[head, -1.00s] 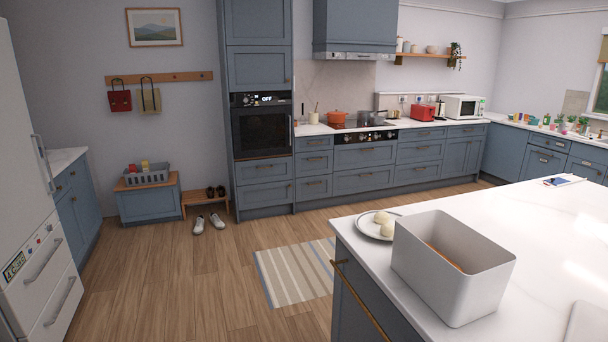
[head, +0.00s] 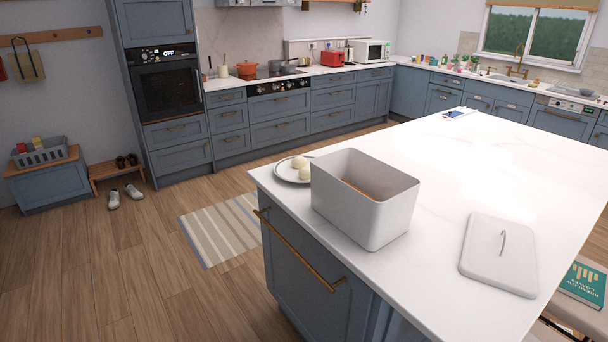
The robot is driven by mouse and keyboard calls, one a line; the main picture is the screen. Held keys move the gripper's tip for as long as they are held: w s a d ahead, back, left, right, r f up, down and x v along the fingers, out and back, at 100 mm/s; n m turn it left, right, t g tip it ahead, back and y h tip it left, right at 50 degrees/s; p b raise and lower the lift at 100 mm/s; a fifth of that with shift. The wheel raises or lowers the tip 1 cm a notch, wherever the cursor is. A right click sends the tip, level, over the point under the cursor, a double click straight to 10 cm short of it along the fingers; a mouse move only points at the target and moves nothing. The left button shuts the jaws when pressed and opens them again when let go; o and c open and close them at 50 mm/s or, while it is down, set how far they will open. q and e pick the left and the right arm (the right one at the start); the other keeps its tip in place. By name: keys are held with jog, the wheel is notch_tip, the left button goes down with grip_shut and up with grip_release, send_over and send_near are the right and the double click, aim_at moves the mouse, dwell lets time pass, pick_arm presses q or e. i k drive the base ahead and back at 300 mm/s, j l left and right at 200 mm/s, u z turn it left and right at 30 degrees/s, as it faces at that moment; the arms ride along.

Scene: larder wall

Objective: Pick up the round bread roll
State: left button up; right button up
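Two pale round items that look like bread rolls lie on a grey plate (head: 284,172) at the near left corner of the white island. The farther roll (head: 299,161) shows clearly. The nearer roll (head: 305,173) is partly hidden by the light grey bin. The open bin (head: 360,212) stands right beside the plate; something orange-brown shows inside it, but I cannot tell what it is. Neither of my grippers is in view.
A flat grey lid (head: 500,254) with a handle lies on the island top (head: 460,170) to the right. A teal book (head: 584,284) lies below the island's right edge. A striped rug (head: 222,230) and open wooden floor lie left of the island.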

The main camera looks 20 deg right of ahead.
aim_at(304, 172)
jog(key=i+j+z, duration=0.45)
jog(key=i+j, duration=0.9)
jog(key=i, duration=0.05)
